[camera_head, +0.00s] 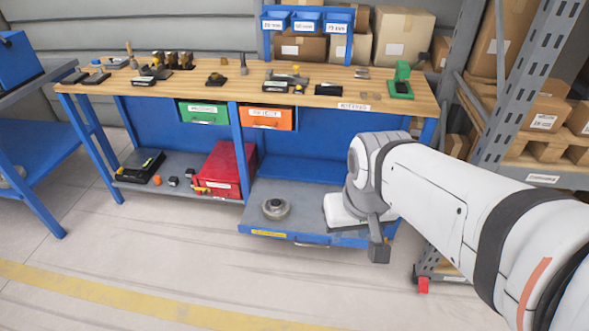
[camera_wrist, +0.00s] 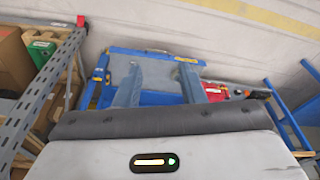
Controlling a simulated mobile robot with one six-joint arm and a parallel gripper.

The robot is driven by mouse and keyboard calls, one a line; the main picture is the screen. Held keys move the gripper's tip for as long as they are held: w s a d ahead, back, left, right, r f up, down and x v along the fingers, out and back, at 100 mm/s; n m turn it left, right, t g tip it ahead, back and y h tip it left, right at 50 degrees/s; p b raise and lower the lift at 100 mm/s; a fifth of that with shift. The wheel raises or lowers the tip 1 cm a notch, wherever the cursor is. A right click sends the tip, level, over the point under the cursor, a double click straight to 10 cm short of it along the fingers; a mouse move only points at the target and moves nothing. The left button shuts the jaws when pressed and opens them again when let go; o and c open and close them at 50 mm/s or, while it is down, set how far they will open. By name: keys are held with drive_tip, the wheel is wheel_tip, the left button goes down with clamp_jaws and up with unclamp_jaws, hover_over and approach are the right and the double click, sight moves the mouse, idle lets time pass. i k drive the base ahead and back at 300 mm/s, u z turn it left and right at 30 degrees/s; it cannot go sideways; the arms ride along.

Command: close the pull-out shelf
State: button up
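The pull-out shelf (camera_head: 315,191) is drawn out from under the right part of the workbench. In the wrist view the two fingers of my gripper (camera_wrist: 160,88) are spread apart with nothing visibly held.
The workbench (camera_head: 230,93) carries tools and a green device. A red case (camera_head: 222,170) sits on the lower shelf to the left. A grey rack (camera_head: 520,95) with boxes stands close on the right. The floor in front is clear, with a yellow line.

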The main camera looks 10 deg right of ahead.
sight(304, 222)
drive_tip(key=u, duration=1.4)
drive_tip(key=k, duration=1)
drive_tip(key=z, duration=1.25)
drive_tip(key=i, duration=1.7)
drive_tip(key=z, duration=0.1)
